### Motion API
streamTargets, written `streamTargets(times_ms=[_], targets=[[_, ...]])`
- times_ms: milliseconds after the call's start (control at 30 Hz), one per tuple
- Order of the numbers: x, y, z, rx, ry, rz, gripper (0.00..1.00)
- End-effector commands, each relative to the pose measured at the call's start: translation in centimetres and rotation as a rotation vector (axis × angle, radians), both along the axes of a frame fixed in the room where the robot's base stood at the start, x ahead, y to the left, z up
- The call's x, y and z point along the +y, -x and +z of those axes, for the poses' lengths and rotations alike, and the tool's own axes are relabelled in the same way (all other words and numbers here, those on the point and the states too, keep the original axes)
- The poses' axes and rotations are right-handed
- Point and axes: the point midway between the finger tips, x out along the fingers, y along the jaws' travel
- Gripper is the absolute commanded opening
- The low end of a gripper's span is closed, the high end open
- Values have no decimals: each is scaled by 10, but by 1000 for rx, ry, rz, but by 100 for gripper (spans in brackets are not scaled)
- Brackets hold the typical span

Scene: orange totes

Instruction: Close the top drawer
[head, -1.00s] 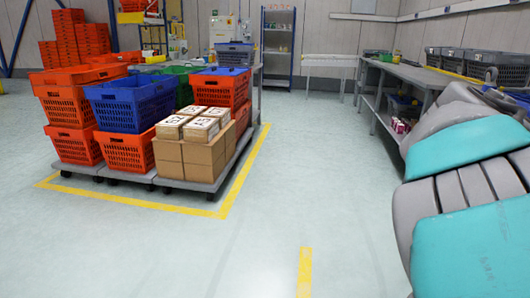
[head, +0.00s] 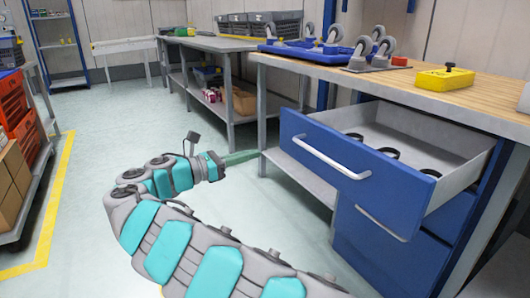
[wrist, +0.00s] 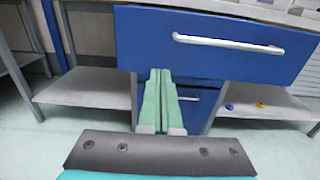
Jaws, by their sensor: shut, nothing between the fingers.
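The top drawer (head: 353,166) is blue with a pale bar handle (head: 325,152). It is pulled well out from under the wooden workbench, and its open inside shows several dark round items. In the wrist view the drawer front (wrist: 215,48) spans the upper middle, with its handle (wrist: 228,44) near the top. My gripper (head: 253,154) is left of the drawer front in the head view, apart from the handle. Its green fingers (wrist: 160,75) are together and empty, pointing toward the lower left part of the drawer front. A lower blue drawer (head: 375,240) is closed.
The workbench top (head: 480,95) holds a blue tray of casters (head: 320,50) and a yellow box (head: 445,79). A grey bench (head: 215,43) stands behind. A cart of orange totes (head: 20,120) is at left. The floor between is clear.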

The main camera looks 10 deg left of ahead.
Motion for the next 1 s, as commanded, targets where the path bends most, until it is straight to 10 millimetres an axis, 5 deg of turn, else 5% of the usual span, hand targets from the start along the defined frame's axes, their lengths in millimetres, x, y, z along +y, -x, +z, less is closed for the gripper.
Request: streamTargets(times_ms=[500,1000], targets=[[-81,-57,0,-1,-2,-4,0],[-102,-74,1,-1,-2,0,0]])
